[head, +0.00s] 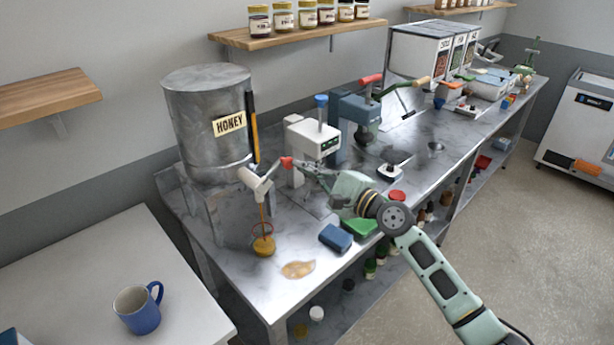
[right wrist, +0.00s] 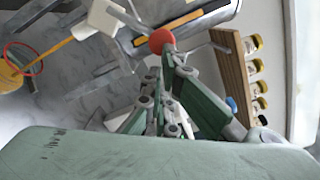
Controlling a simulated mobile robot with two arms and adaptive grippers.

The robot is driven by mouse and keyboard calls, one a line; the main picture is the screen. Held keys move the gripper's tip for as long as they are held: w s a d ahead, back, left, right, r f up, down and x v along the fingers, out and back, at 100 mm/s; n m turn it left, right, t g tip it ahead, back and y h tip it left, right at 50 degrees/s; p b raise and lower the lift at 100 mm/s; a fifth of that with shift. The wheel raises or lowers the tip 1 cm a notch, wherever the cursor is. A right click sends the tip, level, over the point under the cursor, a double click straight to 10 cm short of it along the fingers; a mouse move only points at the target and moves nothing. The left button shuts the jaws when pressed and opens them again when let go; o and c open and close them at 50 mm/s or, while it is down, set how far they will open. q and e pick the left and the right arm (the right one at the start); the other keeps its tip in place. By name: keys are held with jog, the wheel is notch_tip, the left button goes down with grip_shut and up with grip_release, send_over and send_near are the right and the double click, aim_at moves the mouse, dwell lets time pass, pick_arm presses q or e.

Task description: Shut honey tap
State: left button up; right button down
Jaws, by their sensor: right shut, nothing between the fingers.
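The metal honey tank (head: 208,125) with its HONEY label stands on the steel bench at the left. Its pale tap (head: 256,181) points out at the front, with a lever ending in a red knob (head: 287,162). A golden stream of honey (head: 262,212) runs from the tap through a red ring down to a yellow pool or vessel (head: 264,246). My right gripper (head: 298,165) is shut and empty, its tips close by the red knob. In the right wrist view the red knob (right wrist: 162,41) is just beyond the fingertips; contact cannot be told. My left gripper is not in view.
A white device (head: 313,138) stands close behind my right gripper. A blue block (head: 336,237), a green block (head: 359,228) and a honey-coloured puddle (head: 298,269) lie near the bench's front. A blue mug (head: 138,309) stands on the white table at the left.

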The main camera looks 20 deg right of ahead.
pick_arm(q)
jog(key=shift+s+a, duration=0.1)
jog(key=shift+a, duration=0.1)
pick_arm(e)
jog(key=shift+s+a+r+n, duration=0.15)
jog(key=shift+a+r+n, duration=0.15)
jog(key=shift+r+n, duration=0.35)
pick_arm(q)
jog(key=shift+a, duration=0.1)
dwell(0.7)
pick_arm(e)
jog(key=shift+f, duration=0.1)
